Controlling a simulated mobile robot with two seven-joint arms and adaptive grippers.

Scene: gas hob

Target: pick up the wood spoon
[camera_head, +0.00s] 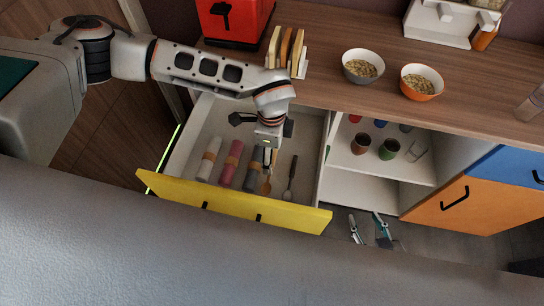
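The wood spoon (265,187) lies in the open drawer, with its bowl toward the yellow front. Its upper part is hidden by my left gripper (270,156), which points down into the drawer right over the spoon's handle end. The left fingers are small and partly hidden, so whether they are apart or closed on the handle cannot be told. My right gripper (368,225) is at the lower middle, in front of the cabinet, with its two fingers spread and nothing between them.
The drawer (300,220) also holds several rollers, including a pink one (230,164), and a dark spoon (290,178) close on the right. An open shelf (385,165) with cups stands right of the drawer. Bowls (362,66) and a red box (232,22) sit on the counter.

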